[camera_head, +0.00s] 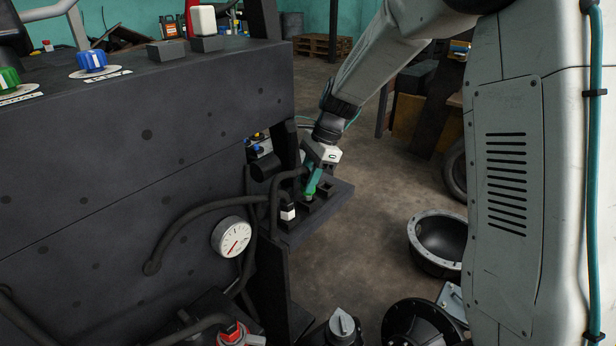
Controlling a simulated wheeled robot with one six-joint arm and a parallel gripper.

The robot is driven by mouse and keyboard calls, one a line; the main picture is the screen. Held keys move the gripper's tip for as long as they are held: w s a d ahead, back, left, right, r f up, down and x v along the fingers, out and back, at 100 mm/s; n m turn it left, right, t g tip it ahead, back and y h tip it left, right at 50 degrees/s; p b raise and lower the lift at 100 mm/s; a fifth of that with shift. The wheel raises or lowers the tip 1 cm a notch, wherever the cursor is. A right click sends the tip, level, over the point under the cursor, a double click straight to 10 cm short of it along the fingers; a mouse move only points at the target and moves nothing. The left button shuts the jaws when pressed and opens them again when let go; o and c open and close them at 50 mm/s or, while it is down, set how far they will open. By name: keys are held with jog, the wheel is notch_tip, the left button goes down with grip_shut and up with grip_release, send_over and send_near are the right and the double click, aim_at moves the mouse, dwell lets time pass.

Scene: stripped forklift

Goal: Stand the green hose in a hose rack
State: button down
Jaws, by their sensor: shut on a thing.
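My gripper (317,178) is at the end of my arm, low over a dark shelf on the forklift's side. It is shut on the green hose (310,190), a short green piece pointing down. The hose's lower end is at a dark square holder of the hose rack (325,187) on that shelf. I cannot tell how deep it sits in the holder. A dark hose with a white band (288,213) stands at the left of the rack. Another square holder at the right looks empty.
The dark forklift panel (150,130) fills the left, with a round gauge (231,237) and curved black hoses beside the rack. A black bowl-shaped housing (438,243) lies on the floor at the right. Open floor shows behind the rack.

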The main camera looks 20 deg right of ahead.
jog(key=shift+f, duration=1.1)
dwell(0.7)
jog(key=c, duration=1)
grip_release()
jog(key=shift+o, duration=0.2)
jog(key=v, duration=0.8)
jog(key=s+r+n+h, duration=0.1)
jog(key=s+r+n, duration=0.3)
jog(key=s, duration=0.4)
jog(key=s+r+n+h, duration=0.1)
jog(key=s+r+n, duration=0.3)
jog(key=s, duration=0.4)
jog(key=s+d+n+t+h, duration=0.1)
jog(key=s+n, duration=0.7)
jog(key=s, duration=1)
jog(key=shift+d+f+n+t+h, duration=0.35)
jog(key=shift+d+h, duration=0.45)
jog(key=shift+d, duration=0.4)
